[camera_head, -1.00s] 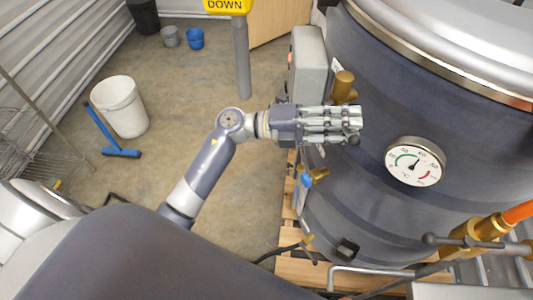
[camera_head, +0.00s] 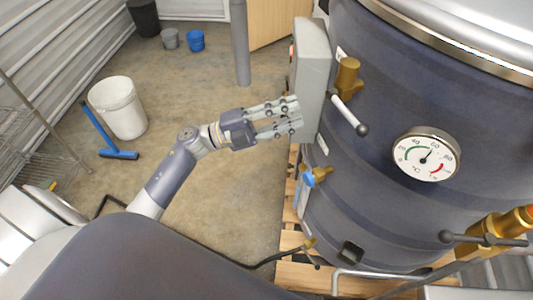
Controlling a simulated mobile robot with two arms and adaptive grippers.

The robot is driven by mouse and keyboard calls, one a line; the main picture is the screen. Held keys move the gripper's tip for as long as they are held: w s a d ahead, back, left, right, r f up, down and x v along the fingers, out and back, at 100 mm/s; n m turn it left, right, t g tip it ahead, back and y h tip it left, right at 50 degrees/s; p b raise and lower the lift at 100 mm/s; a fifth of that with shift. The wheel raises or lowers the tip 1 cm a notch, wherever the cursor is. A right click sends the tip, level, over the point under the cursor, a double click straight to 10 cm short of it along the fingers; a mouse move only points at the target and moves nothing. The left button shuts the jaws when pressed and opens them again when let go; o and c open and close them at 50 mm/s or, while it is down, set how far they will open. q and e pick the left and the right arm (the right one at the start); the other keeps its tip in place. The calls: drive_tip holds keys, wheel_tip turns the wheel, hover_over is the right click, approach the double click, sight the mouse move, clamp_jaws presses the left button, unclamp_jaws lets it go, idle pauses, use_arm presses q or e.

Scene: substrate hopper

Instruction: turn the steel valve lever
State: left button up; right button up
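A steel lever (camera_head: 346,112) with a dark ball end sticks out from a brass valve (camera_head: 347,75) on the side of a large dark tank (camera_head: 370,195). The lever slants down and to the right in the picture. My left gripper (camera_head: 298,112) is to the left of the lever, apart from it. Its fingers are spread and empty, pointing right, in front of a grey box (camera_head: 312,65) in the picture. My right gripper is not in view.
A dial gauge (camera_head: 426,154) is on the tank to the right of the lever. A small blue-handled brass tap (camera_head: 317,176) is below. Another brass valve with a dark bar lever (camera_head: 485,239) is at lower right. The floor at left holds a white bucket (camera_head: 118,108) and a blue squeegee (camera_head: 115,148).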

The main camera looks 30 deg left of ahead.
use_arm(q)
drive_tip(key=w+a+f+n+t+y, duration=0.1)
drive_tip(key=a+f+n+y, duration=0.1)
drive_tip(key=f, duration=0.5)
drive_tip(key=w+a+f+n+t+y+b, duration=0.1)
drive_tip(key=a+f+n+t+y, duration=0.1)
drive_tip(key=f+n+y, duration=0.3)
drive_tip(key=w+a+f+n+t+y, duration=0.1)
drive_tip(key=a+f+n+t+y, duration=0.1)
drive_tip(key=f+n, duration=0.5)
wheel_tip(320, 180, down, 4)
drive_tip(key=shift+w+a+y+b, duration=0.35)
drive_tip(key=shift+a+y, duration=0.25)
drive_tip(key=shift+y, duration=0.2)
